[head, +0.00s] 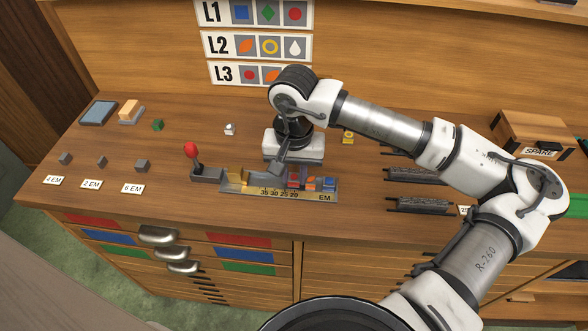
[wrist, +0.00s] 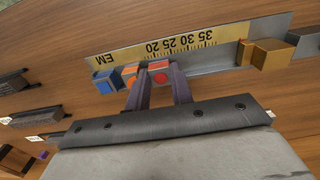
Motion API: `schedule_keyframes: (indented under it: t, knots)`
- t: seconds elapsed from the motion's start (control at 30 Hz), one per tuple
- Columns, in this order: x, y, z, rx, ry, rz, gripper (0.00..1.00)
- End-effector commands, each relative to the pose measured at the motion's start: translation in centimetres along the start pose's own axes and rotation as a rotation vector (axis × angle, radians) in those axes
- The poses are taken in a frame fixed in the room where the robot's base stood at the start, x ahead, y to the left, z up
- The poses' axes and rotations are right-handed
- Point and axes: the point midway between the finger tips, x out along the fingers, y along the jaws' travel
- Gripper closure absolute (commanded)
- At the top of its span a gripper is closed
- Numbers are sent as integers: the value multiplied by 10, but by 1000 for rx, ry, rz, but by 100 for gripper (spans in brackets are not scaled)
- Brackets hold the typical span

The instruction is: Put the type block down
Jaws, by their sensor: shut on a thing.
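The type block (wrist: 160,76), bearing a red circle, is between the two fingers of my gripper (wrist: 160,86) in the wrist view. My gripper is shut on it. The block is in line with an orange-marked block (wrist: 129,75) and a blue-marked block (wrist: 104,86) at the EM end of the metal composing stick (wrist: 222,55). In the head view the red block (head: 293,173) shows beside my gripper (head: 279,163), over the stick (head: 258,189). I cannot tell whether its underside touches the stick's floor.
A brass slider (wrist: 268,52) sits farther along the stick. Small grey blocks (head: 142,166) lie left, and dark racks (head: 418,175) lie right. Sign rows L1 to L3 (head: 258,46) hang behind.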

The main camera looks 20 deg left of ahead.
Motion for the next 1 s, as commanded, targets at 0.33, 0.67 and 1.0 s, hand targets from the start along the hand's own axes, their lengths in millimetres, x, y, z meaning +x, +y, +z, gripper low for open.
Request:
schedule_keyframes:
  t: [0.33, 0.67, 1.0]
  knots:
    - [4, 0, 0, 1, 1, 1, 100]
    - [2, 0, 0, 1, 0, 0, 68]
    - [-35, 0, -1, 2, 6, 3, 68]
